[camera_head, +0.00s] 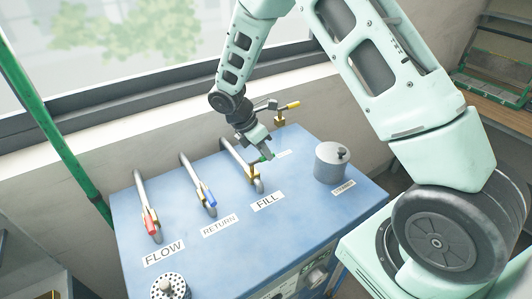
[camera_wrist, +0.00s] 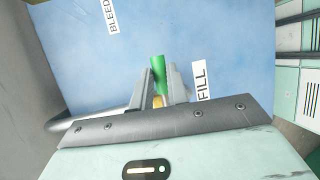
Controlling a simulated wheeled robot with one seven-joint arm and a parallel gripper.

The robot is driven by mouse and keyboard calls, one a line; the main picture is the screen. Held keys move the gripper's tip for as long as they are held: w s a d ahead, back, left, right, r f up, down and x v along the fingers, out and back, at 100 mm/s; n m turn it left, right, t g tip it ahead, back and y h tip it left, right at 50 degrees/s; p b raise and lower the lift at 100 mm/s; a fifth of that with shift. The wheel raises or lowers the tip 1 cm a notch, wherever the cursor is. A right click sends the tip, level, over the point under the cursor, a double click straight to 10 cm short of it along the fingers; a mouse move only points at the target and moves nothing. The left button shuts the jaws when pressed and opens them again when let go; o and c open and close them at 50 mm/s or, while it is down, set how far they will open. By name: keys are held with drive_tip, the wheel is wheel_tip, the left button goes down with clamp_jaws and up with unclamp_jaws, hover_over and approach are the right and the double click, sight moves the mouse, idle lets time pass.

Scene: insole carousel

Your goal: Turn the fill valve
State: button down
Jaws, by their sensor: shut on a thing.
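The fill valve is a bent grey pipe (camera_head: 235,158) with a brass body (camera_head: 258,184) and a green handle (camera_head: 266,156), standing behind the FILL label (camera_head: 267,201) on the blue cabinet top. My gripper (camera_head: 265,158) reaches down to it from behind and is shut on the green handle. In the wrist view the green handle (camera_wrist: 158,68) shows between the two fingers (camera_wrist: 160,84), with a bit of brass below. The FILL label (camera_wrist: 202,80) is just right of the fingers. Most of the brass body is hidden by the gripper in the wrist view.
To the left stand the return valve with a blue handle (camera_head: 209,194) and the flow valve with a red handle (camera_head: 151,224). A yellow-handled valve (camera_head: 292,105) is behind my gripper. A grey strainer canister (camera_head: 331,163) stands at right. A perforated cylinder (camera_head: 170,287) is in front.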

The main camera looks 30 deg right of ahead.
drive_tip(key=shift+w, duration=0.1)
drive_tip(key=c, duration=1.4)
unclamp_jaws()
drive_tip(key=shift+o, duration=0.2)
drive_tip(key=b+v, duration=0.4)
drive_tip(key=v, duration=1.3)
drive_tip(key=shift+a+r, duration=0.2)
drive_tip(key=s+a+f+m+t+y+b, duration=0.1)
drive_tip(key=s+a+f+m+y+b, duration=0.1)
drive_tip(key=s+a, duration=0.5)
drive_tip(key=s+a+f+m+y+b, duration=0.15)
drive_tip(key=s+a, duration=0.25)
drive_tip(key=s, duration=0.5)
drive_tip(key=s+f+m, duration=0.2)
drive_tip(key=s+m, duration=0.1)
drive_tip(key=s, duration=0.4)
drive_tip(key=s+a+f+m+t+y+b, duration=0.1)
drive_tip(key=s+m, duration=0.3)
drive_tip(key=s, duration=0.4)
drive_tip(key=shift+a+f, duration=0.2)
drive_tip(key=shift+f, duration=0.55)
